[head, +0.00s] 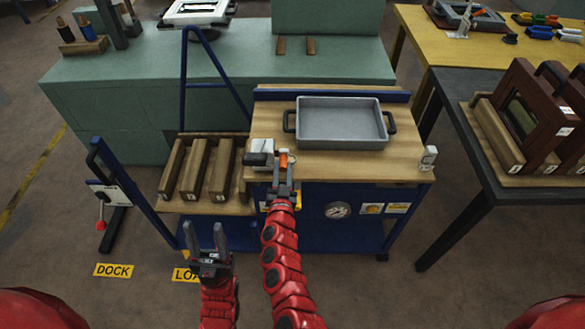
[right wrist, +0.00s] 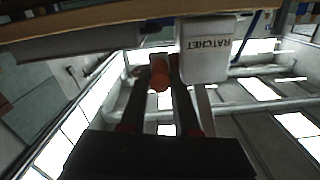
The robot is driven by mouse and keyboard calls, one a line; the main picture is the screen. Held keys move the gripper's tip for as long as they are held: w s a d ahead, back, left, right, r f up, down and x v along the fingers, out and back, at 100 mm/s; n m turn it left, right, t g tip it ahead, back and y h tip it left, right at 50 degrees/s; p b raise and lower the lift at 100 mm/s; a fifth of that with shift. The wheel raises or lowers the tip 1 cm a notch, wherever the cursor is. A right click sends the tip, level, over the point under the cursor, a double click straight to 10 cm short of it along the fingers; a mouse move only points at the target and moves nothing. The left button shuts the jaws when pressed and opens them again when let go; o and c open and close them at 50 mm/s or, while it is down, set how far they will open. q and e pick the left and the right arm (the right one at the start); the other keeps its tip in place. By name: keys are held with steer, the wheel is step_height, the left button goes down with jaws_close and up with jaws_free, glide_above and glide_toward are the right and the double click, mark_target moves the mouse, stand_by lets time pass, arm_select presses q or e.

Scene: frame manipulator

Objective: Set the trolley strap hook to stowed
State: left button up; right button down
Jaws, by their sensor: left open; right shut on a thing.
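The trolley (head: 230,138) has a wooden top and a blue frame. A white ratchet block (head: 258,146) sits at the front left of its top; in the right wrist view it (right wrist: 208,50) reads RATCHET. Beside it is a small orange part (head: 284,158), round-ended in the right wrist view (right wrist: 159,76); I cannot tell whether this is the strap hook. My right gripper (head: 284,168) is shut on the orange part, its fingers (right wrist: 165,65) on either side. My left gripper (head: 207,242) is open and empty, in front of the trolley's lower left shelf.
A grey tray (head: 342,144) with dark handles stands on the trolley top. Wooden blocks (head: 195,165) fill the left shelf. A small white tagged piece (head: 429,158) stands at the right front corner. A dark table (head: 470,86) with framed panels (head: 519,150) is to the right.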

steer(key=shift+a+f, duration=0.1)
steer(key=shift+a, duration=0.55)
steer(key=c, duration=1.1)
jaws_free()
steer(key=o, duration=0.4)
steer(key=shift+a, duration=0.15)
steer(key=shift+o, duration=0.2)
steer(key=shift+s, duration=0.1)
steer(key=s+b, duration=0.1)
steer(key=s, duration=1.6)
steer(key=shift+s+b, duration=0.15)
steer(key=shift+b, duration=0.15)
